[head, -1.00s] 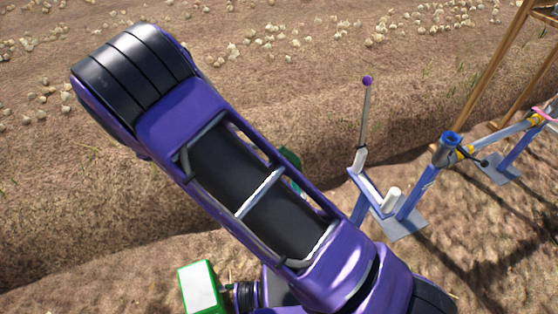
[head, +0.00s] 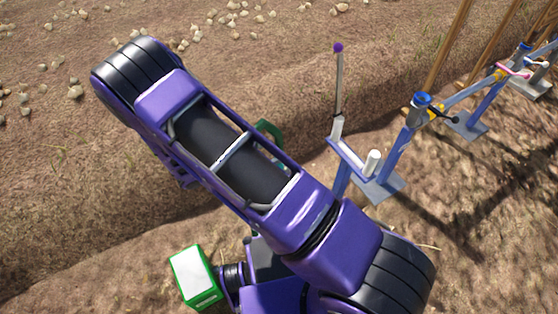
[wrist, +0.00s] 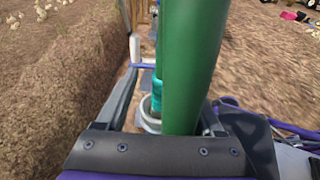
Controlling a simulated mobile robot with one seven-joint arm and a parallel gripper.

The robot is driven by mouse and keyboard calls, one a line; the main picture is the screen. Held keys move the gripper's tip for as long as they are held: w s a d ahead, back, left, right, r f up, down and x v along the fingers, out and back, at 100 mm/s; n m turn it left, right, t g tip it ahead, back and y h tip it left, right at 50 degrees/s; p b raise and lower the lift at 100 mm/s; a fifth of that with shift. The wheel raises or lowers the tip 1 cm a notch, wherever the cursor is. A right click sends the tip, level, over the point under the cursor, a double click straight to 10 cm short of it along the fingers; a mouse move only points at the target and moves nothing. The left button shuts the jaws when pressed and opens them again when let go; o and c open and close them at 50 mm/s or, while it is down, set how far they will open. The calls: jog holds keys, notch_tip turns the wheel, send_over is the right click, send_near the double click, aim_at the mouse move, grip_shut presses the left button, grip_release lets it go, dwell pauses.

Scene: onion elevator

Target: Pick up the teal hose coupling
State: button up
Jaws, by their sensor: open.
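In the wrist view, my gripper (wrist: 178,92) has its dark fingers spread apart. A thick green upright tube (wrist: 190,65) stands between the fingers in the picture, close to the camera. Beside and partly behind it is a narrow teal piece (wrist: 155,92), likely the hose coupling. Its lower end meets a pale grey ring-shaped part (wrist: 150,118). The green tube covers much of this area, so I cannot tell whether a finger touches the teal piece. In the head view my purple arm hides the gripper, and only a dark green part (head: 268,130) shows behind the arm.
Blue-purple stands (head: 375,185) with pipes run to the right. A thin rod with a purple ball (head: 338,48) rises beside the nearest one. A green-edged white box (head: 194,272) is at the lower left. A soil ridge runs behind. Wooden poles (head: 450,45) stand at the upper right.

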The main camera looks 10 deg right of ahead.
jog(key=shift+s+x, duration=0.15)
jog(key=shift+x, duration=1.35)
jog(key=shift+s+x, duration=0.1)
jog(key=shift+x, duration=1.4)
jog(key=shift+r, duration=0.1)
grip_shut()
